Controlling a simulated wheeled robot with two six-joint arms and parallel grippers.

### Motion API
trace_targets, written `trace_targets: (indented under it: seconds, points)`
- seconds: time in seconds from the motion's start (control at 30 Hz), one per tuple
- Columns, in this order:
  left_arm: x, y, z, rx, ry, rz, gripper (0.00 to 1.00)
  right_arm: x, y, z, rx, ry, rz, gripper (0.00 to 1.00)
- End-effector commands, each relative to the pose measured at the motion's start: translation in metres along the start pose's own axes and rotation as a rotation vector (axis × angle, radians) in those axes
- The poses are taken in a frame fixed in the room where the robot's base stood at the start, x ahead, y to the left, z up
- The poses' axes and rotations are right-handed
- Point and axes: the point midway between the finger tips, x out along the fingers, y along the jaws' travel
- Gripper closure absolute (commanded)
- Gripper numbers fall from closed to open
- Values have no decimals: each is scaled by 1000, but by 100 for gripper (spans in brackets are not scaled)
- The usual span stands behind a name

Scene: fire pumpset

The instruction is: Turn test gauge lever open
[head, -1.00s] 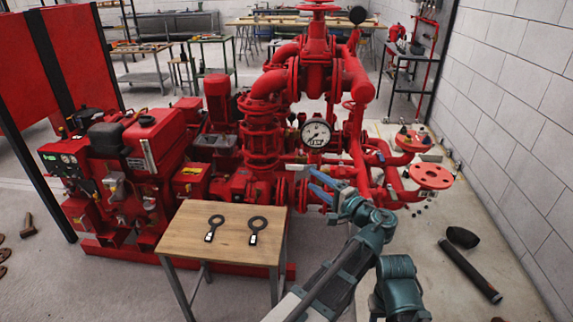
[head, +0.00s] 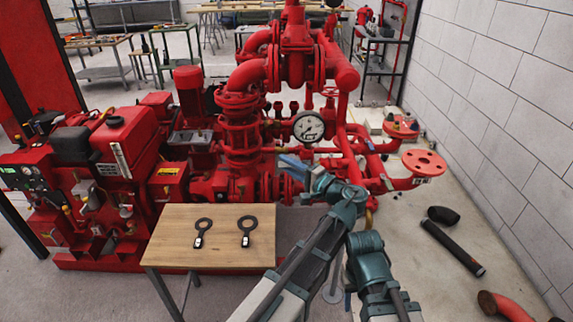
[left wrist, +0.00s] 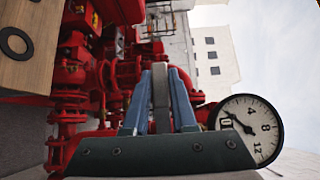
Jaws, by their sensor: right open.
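The pressure gauge (head: 308,127), with a white round face, sits on the red pipework in the head view. It also shows at the right of the left wrist view (left wrist: 252,130). My left gripper (head: 290,163) is just below and left of the gauge in the head view. In the left wrist view its two blue fingers (left wrist: 160,85) stand close together with a narrow grey bar-like shape between them. I cannot tell whether this is the test gauge lever or whether the fingers touch it. The lever is not clearly visible elsewhere. My right arm shows, but not its fingers.
A wooden table (head: 180,255) with two black ring-headed tools stands in front of the red pumpset. A red flange (head: 424,163) juts out right of the gauge. A black pipe (head: 452,248) lies on the floor near the block wall. Open floor lies between.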

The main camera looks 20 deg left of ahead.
Motion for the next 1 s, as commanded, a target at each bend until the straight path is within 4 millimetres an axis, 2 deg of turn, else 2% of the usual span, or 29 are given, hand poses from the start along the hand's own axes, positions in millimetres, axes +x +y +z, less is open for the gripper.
trace_targets:
  seconds: [0.03,0.1,0.13,1.0]
  points:
    - [0,0,0,0,0,0,86,0,0,0,0,0,0,50]
    - [0,0,0,0,0,0,98,0,0,0,0,0,0,50]
    - [0,0,0,0,0,0,100,0,0,0,0,0,0,50]
    - [0,0,0,0,0,1,100,0,0,0,0,0,0,50]
